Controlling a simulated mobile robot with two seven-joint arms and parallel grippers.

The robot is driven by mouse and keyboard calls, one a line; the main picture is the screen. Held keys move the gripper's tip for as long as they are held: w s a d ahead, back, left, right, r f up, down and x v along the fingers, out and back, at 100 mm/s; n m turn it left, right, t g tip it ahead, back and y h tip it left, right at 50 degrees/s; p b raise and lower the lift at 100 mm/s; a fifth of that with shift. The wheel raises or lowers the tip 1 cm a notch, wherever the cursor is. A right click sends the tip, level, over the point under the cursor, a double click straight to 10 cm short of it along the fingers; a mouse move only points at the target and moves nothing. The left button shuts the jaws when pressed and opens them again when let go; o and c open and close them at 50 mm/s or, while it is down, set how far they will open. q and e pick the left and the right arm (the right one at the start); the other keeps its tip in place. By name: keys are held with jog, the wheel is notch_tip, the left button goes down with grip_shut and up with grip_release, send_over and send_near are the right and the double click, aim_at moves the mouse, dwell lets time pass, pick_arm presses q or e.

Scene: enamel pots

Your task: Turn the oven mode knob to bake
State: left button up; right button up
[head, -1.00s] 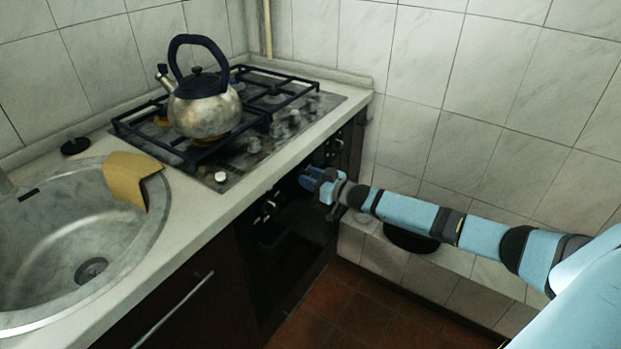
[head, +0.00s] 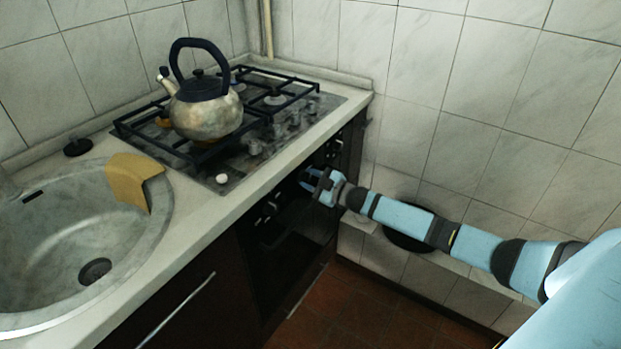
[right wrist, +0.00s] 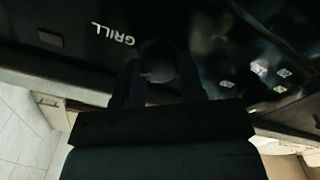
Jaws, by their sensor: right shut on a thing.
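The oven (head: 288,232) has a dark front below the counter in the head view. My right gripper (head: 312,183) is at the upper part of this front, near its right end. In the right wrist view my right gripper (right wrist: 158,75) has one finger on each side of a round dark oven knob (right wrist: 157,62) and is shut on it. The word GRILL (right wrist: 113,34) stands upside down on the panel, left of the knob. The knob's pointer is too dark to read, and I see no bake mark. My left gripper is not in view.
The gas hob (head: 220,180) sits above the oven with a kettle (head: 205,108) on it. A sink (head: 60,235) with a yellow cloth (head: 130,178) on its rim is at the left. The tiled wall (head: 480,120) is close behind my right arm. Red floor (head: 345,310) shows below.

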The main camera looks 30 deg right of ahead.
jog(key=n, duration=0.5)
jog(key=shift+f+n, duration=0.15)
jog(key=shift+n, duration=0.15)
jog(key=n+b, duration=0.1)
jog(key=n, duration=0.2)
jog(key=shift+a, duration=0.1)
pick_arm(q)
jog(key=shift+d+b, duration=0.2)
jog(key=shift+b, duration=0.2)
pick_arm(e)
jog(key=shift+n, duration=0.9)
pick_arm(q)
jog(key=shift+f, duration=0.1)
pick_arm(e)
jog(key=shift+n, duration=0.3)
jog(key=o, duration=0.9)
pick_arm(q)
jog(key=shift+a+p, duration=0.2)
jog(key=shift+p, duration=0.6)
pick_arm(e)
jog(key=v, duration=1.4)
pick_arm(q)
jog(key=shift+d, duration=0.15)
pick_arm(e)
jog(key=shift+w, duration=0.1)
